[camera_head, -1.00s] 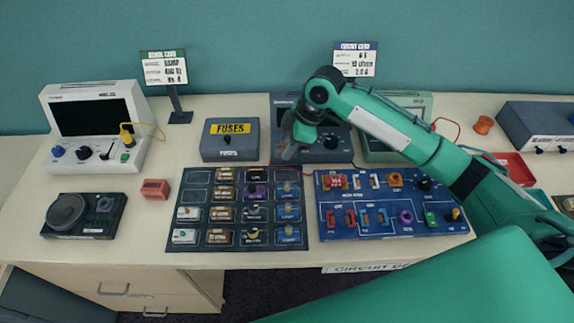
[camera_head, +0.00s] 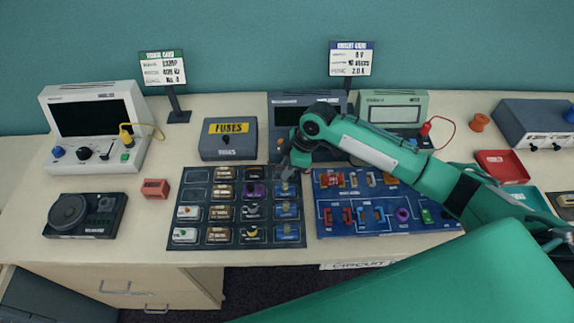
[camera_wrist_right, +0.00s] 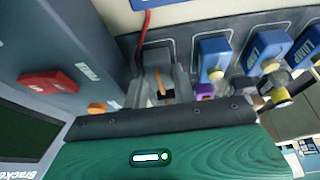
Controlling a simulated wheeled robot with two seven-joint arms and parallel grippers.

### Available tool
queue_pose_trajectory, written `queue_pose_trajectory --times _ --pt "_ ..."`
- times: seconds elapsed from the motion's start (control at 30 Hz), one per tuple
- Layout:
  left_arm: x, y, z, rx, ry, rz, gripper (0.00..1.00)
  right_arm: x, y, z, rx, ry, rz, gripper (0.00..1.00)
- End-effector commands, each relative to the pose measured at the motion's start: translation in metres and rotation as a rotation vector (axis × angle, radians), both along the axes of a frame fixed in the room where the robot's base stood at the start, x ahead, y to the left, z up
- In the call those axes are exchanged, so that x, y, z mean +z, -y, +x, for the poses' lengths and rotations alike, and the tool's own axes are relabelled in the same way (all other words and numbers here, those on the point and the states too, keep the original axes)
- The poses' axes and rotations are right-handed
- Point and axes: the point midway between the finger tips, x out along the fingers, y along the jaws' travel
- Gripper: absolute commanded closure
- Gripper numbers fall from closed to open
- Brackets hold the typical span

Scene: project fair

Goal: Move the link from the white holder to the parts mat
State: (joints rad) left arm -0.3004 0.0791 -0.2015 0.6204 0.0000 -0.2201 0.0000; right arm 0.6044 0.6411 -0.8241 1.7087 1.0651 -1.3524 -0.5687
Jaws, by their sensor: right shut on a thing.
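The parts mat (camera_head: 186,246) is a dark sheet with rows of compartments, left of the blue circuit board (camera_head: 335,229). My right gripper (camera_head: 288,170) is low over the mat's far right corner. In the right wrist view my right gripper (camera_wrist_right: 162,88) is shut on a small orange piece (camera_wrist_right: 161,84), which looks like the link. It is over an empty-looking compartment; the fingers mostly hide it, and I cannot tell whether it touches the mat. I cannot pick out the white holder among the small parts on the board. My left gripper is not in view.
A dark meter (camera_head: 283,110) stands close behind my right gripper. A red wire (camera_wrist_right: 141,25) runs beside the fingers. Blue lamp parts (camera_wrist_right: 213,58) fill neighbouring compartments. A grey fuses box (camera_head: 229,147) stands behind the mat, and a red block (camera_head: 155,188) lies to its left.

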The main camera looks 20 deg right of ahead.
Motion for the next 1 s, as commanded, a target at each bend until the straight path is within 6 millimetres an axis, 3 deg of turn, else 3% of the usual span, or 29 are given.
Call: queue_pose_trajectory --times 0.03,0.07,0.1,0.37,0.53,1.0 --pt "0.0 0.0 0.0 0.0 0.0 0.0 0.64 -0.002 0.0 0.0 0.0 -0.001 0.0 0.96" --pt "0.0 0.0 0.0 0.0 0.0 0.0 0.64 -0.002 0.0 0.0 0.0 -0.001 0.0 0.7" --pt "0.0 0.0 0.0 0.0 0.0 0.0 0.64 -0.002 0.0 0.0 0.0 -0.001 0.0 0.64" --pt "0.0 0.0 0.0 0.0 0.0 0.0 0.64 -0.001 0.0 0.0 0.0 -0.001 0.0 0.64" --pt "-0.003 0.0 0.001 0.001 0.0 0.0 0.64 0.01 0.004 -0.001 0.0 0.001 0.001 0.64" --pt "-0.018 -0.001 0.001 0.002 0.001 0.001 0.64 0.095 0.038 -0.01 -0.001 0.002 -0.001 0.64"
